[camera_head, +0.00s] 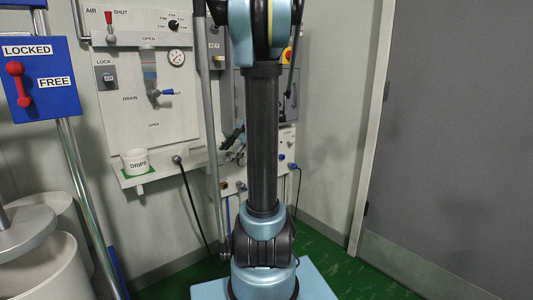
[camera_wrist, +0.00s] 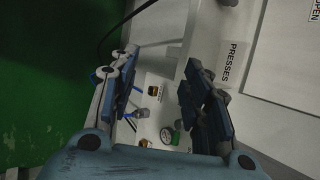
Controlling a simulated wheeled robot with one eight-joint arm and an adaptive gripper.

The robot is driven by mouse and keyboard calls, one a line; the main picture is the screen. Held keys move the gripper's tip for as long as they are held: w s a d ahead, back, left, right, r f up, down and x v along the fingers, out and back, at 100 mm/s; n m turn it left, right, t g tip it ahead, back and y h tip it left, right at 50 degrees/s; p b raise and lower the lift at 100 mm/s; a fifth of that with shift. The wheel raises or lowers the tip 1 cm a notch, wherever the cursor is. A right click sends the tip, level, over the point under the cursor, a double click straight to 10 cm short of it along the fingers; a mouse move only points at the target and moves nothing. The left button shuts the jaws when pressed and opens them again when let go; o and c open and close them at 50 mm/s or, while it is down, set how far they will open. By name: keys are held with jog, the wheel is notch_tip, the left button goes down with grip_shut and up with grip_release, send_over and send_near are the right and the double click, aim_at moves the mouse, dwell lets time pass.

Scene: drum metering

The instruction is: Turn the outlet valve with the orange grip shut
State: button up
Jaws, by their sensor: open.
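In the wrist view my gripper (camera_wrist: 160,68) is open, with its two blue-padded fingers apart and nothing held between them. Beyond and between the fingers is a pale panel (camera_wrist: 182,100) with small fittings. I cannot make out a clear orange grip or tell which fitting is the outlet valve. In the head view my arm covers much of the lower panel (camera_head: 240,183), where a small orange-brown spot (camera_head: 224,185) shows.
In the head view a white board (camera_head: 125,120) carries a red-handled valve, a gauge (camera_head: 176,57) and a blue-handled drain valve (camera_head: 168,93). A DRIPS cup (camera_head: 134,162) stands on a shelf below. A blue LOCKED/FREE box (camera_head: 42,80) is at left. A cable (camera_head: 190,205) hangs down.

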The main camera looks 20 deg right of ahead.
jog(key=w+d+f+m+t+y, duration=0.15)
jog(key=w+d+m, duration=0.25)
jog(key=w+d, duration=0.5)
jog(key=w+d+f+m+t+y, duration=0.1)
jog(key=w+d+f+m+t, duration=0.3)
jog(key=w+d, duration=0.5)
jog(key=w+d+f+m+t, duration=0.2)
jog(key=d+f+m, duration=0.25)
jog(key=d, duration=0.55)
jog(key=w+d+f+m+t, duration=0.1)
jog(key=d+f+m+t, duration=0.3)
jog(key=d, duration=0.6)
jog(key=shift+g, duration=0.65)
jog(key=x, duration=1.1)
jog(key=f+x, duration=0.1)
jog(key=x, duration=0.5)
jog(key=shift+w, duration=0.15)
jog(key=shift+a, duration=0.15)
jog(key=c, duration=0.9)
